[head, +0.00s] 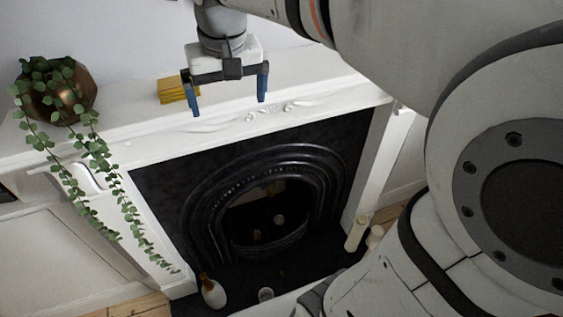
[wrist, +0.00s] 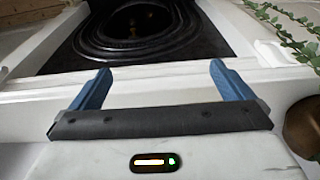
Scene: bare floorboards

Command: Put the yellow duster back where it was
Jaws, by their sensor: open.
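The yellow duster (head: 172,90) lies folded on the white mantelpiece (head: 130,118), right of the potted plant. In the head view my gripper (head: 229,104) is open, its two blue fingers spread and pointing down over the mantelpiece. Its left finger overlaps the duster's right edge in the picture; I cannot tell whether they touch. In the wrist view the open gripper (wrist: 160,88) has only white shelf edge and the dark fireplace beyond between its fingers. The duster does not show in the wrist view.
A trailing plant in a copper pot (head: 70,98) stands at the left of the mantelpiece, its vines hanging over the front. Below is a black fireplace (head: 265,205). A white vase (head: 213,293) and candles (head: 356,233) stand on the hearth. The mantelpiece right of my gripper is clear.

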